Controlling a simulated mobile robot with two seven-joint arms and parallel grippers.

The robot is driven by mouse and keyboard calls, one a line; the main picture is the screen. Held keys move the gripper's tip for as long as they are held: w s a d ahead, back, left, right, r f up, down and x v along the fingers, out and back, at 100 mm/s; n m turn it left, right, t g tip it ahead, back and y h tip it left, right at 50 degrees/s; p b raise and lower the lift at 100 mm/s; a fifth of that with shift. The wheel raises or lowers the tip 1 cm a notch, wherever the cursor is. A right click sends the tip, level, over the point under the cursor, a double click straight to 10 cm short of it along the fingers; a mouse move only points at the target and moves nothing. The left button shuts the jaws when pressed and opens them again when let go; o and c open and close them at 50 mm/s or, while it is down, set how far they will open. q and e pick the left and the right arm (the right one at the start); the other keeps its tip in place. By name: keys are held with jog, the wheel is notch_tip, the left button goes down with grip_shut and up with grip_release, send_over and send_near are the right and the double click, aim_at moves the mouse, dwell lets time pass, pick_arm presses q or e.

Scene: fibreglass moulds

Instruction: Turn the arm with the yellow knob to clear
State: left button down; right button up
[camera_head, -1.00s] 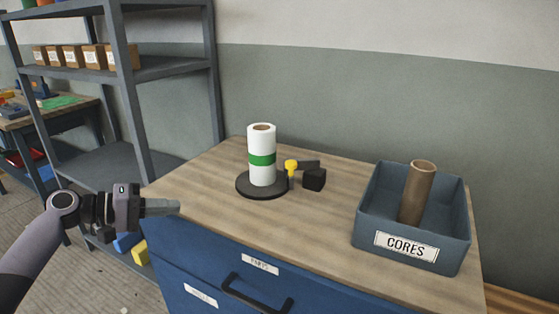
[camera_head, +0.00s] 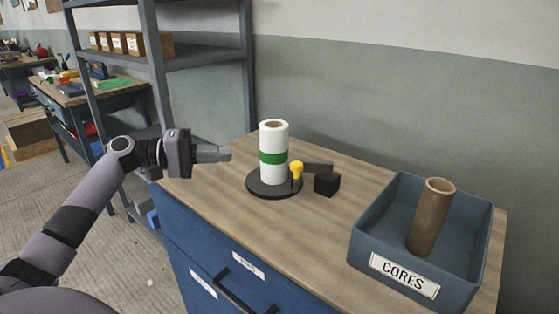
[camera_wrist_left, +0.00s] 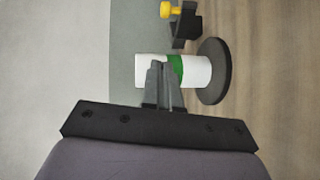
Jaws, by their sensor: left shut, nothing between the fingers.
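The arm (camera_head: 318,166) is a dark bar on a black block (camera_head: 327,184), with a yellow knob (camera_head: 297,168) at its end beside the roll. A white roll with a green band (camera_head: 273,142) stands upright on a round black base (camera_head: 259,188). In the left wrist view the yellow knob (camera_wrist_left: 167,10) is at the top, beyond the white roll (camera_wrist_left: 197,71). My left gripper (camera_head: 225,154) is shut and empty, left of the roll and apart from it, pointing towards it. My right gripper is not in view.
A grey-blue bin labelled CORES (camera_head: 367,230) stands at the right of the wooden bench top (camera_head: 300,226), with a brown cardboard tube (camera_head: 431,215) in it. Grey shelving (camera_head: 160,100) stands behind my left arm. The bench between base and bin is clear.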

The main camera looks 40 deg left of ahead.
pick_arm(q)
jog(key=s+d+p+x, duration=0.2)
jog(key=p+x, duration=0.1)
jog(key=x, duration=0.9)
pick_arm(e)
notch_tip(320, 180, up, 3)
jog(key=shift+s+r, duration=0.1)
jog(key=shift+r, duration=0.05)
pick_arm(q)
jog(key=shift+a+f, duration=0.1)
